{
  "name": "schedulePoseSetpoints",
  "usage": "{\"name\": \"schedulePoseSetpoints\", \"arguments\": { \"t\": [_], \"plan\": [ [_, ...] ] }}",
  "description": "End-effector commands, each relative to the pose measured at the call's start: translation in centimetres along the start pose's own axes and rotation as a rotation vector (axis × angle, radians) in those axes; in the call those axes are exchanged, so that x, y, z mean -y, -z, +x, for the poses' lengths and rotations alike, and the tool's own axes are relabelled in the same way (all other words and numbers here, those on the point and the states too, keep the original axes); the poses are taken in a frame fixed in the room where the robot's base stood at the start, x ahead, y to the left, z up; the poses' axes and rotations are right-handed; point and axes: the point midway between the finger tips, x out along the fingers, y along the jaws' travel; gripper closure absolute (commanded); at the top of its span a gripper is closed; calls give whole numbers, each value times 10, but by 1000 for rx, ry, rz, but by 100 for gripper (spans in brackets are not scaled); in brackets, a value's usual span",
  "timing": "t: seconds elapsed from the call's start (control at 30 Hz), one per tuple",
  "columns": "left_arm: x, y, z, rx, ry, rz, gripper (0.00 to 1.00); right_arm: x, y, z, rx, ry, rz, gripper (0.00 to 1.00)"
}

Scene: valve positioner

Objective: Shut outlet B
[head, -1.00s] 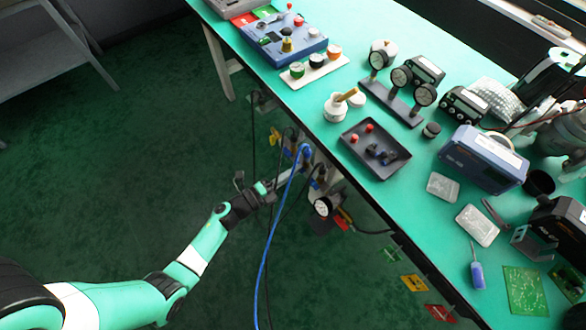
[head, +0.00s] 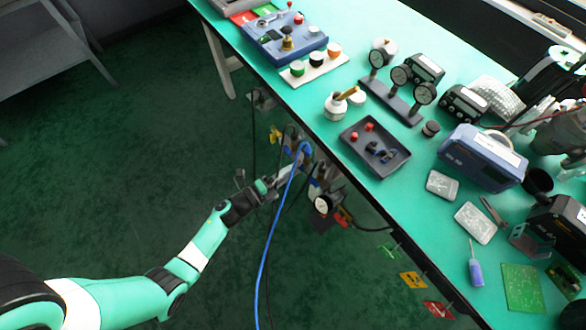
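A valve assembly (head: 318,180) with hoses hangs below the front edge of the green table, partly shaded. It carries a round white gauge (head: 323,204) and a yellow part (head: 276,133) on its far side. I cannot make out any outlet letters, so I cannot tell which fitting is outlet B or how its handle stands. My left gripper (head: 284,174) reaches in from the left, at the near side of the assembly, close to the blue hose (head: 271,235). Its fingertips are small and overlap the fittings, so opening and contact are unclear. My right gripper is not in view.
The green table (head: 410,215) holds a dark tray (head: 352,153) with red and dark knobs, a gauge stand (head: 392,103), a blue box (head: 482,158) and a screwdriver (head: 476,268). Colored tags (head: 412,280) hang along its front edge. Open floor (head: 130,170) lies left.

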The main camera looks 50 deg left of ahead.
Motion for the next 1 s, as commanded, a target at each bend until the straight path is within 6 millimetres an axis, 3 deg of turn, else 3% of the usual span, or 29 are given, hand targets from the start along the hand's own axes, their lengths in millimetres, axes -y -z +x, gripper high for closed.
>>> {"name": "schedulePoseSetpoints", "arguments": {
  "t": [0.23, 0.37, 0.7, 0.83, 1.0],
  "plan": [
    [0, 0, -1, 0, -1, 1, 57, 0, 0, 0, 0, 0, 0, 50],
    [1, -1, -11, 3, -2, 0, 57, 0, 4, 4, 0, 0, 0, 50],
    [3, -2, -89, 8, -2, -2, 57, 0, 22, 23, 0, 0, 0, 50],
    [2, -2, -107, 6, -1, 1, 57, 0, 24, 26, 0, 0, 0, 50],
    [0, 0, -116, 1, -1, 0, 57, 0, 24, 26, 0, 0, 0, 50]
  ]
}}
